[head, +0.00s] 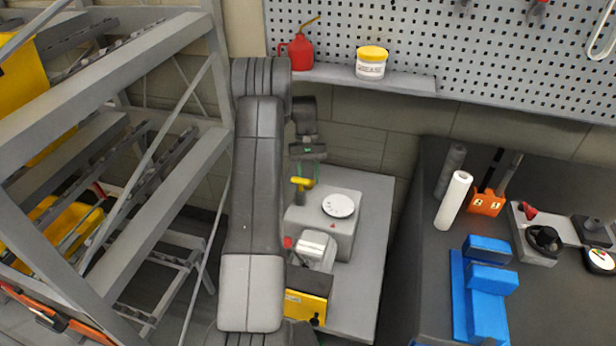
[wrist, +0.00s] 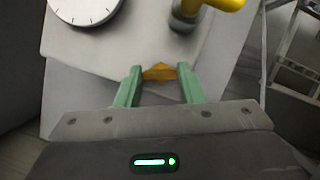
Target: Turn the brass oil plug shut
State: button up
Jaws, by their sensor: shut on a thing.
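The brass oil plug (wrist: 160,72) shows in the wrist view between the green fingertips of my gripper (wrist: 162,78). The gripper is shut on it, with a finger at each side. The plug is on the grey housing (wrist: 130,45). In the head view my gripper (head: 312,168) reaches down at the back of the same grey housing (head: 336,238). The plug cannot be made out there.
A yellow handle (head: 302,182) on a grey post stands close to my gripper; it also shows in the wrist view (wrist: 228,4). A white dial (head: 338,205) is on the housing top. A grey rack (head: 150,185) stands left, a dark bench (head: 420,280) right.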

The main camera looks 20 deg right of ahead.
jog(key=shift+d+m+t+y, duration=0.1)
jog(key=shift+m+t+y, duration=0.2)
jog(key=shift+m, duration=0.85)
jog(key=shift+m+t+y, duration=0.1)
jog(key=shift+m+y, duration=0.3)
jog(key=shift+m, duration=0.75)
jog(key=o, duration=1)
jog(key=shift+r, duration=0.1)
jog(key=shift+w+d+r+b, duration=0.15)
jog(key=shift+w+r+b, duration=0.05)
jog(key=shift+r+b, duration=0.2)
jog(key=shift+w+d, duration=0.2)
jog(key=shift+w, duration=0.05)
jog(key=shift+w+d+b, duration=0.15)
jog(key=shift+w+d, duration=1)
jog(key=shift+w, duration=0.3)
jog(key=shift+w+d+b, duration=0.1)
jog(key=shift+w+d, duration=1.05)
jog(key=shift+w, duration=0.35)
jog(key=shift+w+d+b, duration=0.15)
jog(key=shift+w+d, duration=1)
jog(key=shift+w, duration=0.3)
jog(key=shift+r, duration=0.1)
